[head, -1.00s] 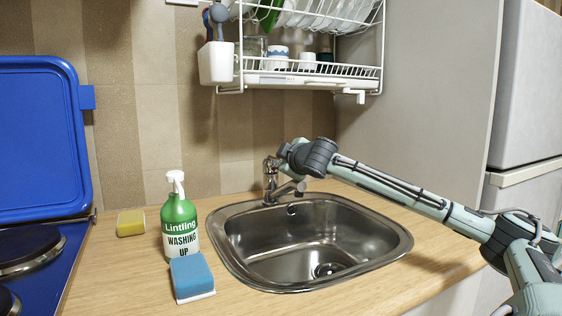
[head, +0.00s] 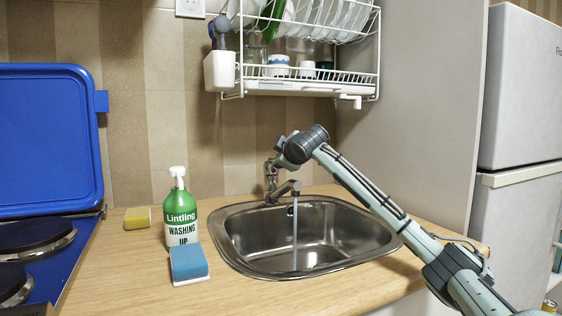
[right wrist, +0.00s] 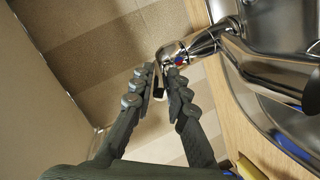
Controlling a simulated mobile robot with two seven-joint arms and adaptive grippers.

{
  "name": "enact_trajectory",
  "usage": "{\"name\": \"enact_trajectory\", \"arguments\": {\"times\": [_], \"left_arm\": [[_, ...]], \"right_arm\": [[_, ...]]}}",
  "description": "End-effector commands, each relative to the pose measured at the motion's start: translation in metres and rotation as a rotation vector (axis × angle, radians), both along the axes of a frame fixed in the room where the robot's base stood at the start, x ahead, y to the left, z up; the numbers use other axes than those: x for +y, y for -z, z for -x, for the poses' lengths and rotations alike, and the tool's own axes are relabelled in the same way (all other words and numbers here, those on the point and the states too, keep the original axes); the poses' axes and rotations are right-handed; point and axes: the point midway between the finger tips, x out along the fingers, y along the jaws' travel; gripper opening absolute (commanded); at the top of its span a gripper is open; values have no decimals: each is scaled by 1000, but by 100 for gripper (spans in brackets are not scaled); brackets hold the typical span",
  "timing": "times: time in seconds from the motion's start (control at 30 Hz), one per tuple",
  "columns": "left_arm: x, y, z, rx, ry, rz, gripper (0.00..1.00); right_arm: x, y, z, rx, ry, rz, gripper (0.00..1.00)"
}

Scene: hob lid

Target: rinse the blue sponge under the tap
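The blue sponge (head: 188,262), with a white underside, lies on the wooden worktop in front of the green washing-up bottle (head: 180,215), left of the sink. The metal tap (head: 270,182) stands at the sink's back edge, and a thin water stream (head: 295,235) falls from its spout into the metal sink (head: 262,250). My right gripper (right wrist: 159,85) is at the top of the tap. Its fingertips are close together with a narrow gap beside the tap body (right wrist: 174,52); I cannot tell whether they grip the lever. My left gripper is out of view.
A yellow sponge (head: 137,218) lies behind, near the wall. A blue hob lid (head: 48,140) stands raised at the left behind the hob plates (head: 35,240). A dish rack (head: 305,82) hangs above the sink. The worktop front left of the sink is clear.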

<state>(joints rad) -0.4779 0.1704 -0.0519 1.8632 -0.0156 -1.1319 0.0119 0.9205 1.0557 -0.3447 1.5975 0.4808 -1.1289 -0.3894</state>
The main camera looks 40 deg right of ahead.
Motion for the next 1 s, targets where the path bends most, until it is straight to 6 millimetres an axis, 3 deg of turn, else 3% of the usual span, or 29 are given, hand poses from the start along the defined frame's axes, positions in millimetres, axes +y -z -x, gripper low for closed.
{"name": "enact_trajectory", "arguments": {"times": [0.13, 0.47, 0.57, 1.0], "left_arm": [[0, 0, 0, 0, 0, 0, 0], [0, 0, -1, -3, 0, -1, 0], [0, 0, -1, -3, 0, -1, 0], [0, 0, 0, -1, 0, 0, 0]], "right_arm": [[0, -1, 0, -2, -1, 0, 33], [3, -1, 3, -2, -3, -1, 33], [7, -4, 12, -3, -4, 0, 33], [43, -30, 87, -2, -2, 2, 33]]}}
